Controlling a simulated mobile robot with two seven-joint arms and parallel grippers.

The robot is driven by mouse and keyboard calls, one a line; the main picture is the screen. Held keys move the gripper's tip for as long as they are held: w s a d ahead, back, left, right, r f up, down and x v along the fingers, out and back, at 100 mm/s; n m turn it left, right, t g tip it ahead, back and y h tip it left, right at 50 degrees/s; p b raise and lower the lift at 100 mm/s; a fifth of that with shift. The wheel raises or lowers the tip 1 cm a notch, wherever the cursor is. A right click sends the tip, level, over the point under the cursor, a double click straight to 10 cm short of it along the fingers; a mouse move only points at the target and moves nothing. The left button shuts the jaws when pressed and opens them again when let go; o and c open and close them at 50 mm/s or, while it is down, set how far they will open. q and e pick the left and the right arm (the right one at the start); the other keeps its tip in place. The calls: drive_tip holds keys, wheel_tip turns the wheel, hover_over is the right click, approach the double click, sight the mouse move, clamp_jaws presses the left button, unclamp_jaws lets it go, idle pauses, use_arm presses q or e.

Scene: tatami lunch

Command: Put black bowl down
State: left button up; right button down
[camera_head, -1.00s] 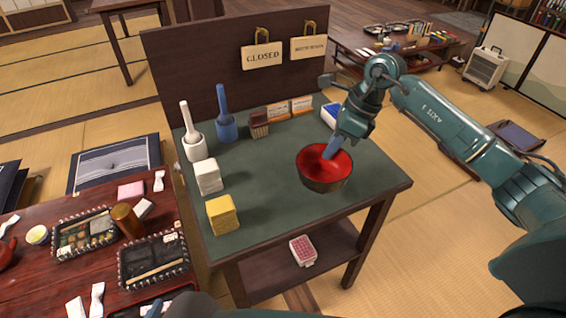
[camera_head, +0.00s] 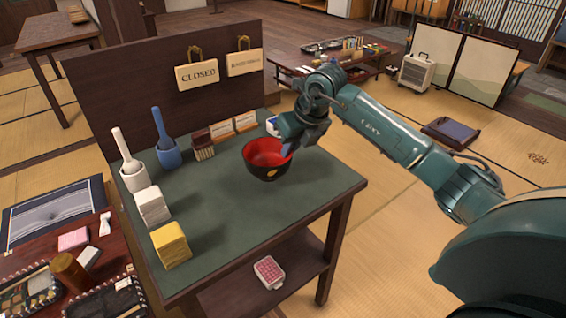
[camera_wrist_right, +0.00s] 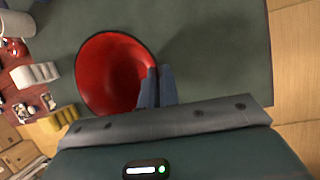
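The black bowl (camera_head: 262,171), red inside, appears upright over the back right part of the green-topped stand (camera_head: 235,215); whether its base touches the top I cannot tell. In the right wrist view the bowl (camera_wrist_right: 105,75) fills the area left of the fingers. My right gripper (camera_head: 287,150) comes in from the right at the bowl's right rim. Its two blue-grey fingers (camera_wrist_right: 156,87) are close together with the rim between them, so it looks shut on the bowl. My left gripper is out of view.
A blue mortar (camera_head: 167,158), white mortar (camera_head: 134,178), white block (camera_head: 152,206) and yellow block (camera_head: 171,246) line the stand's left side. The stand top in front of the bowl is clear.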

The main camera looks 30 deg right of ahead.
drive_tip(key=shift+f, duration=2)
drive_tip(key=shift+f, duration=0.1)
drive_tip(key=c, duration=1.6)
unclamp_jaws()
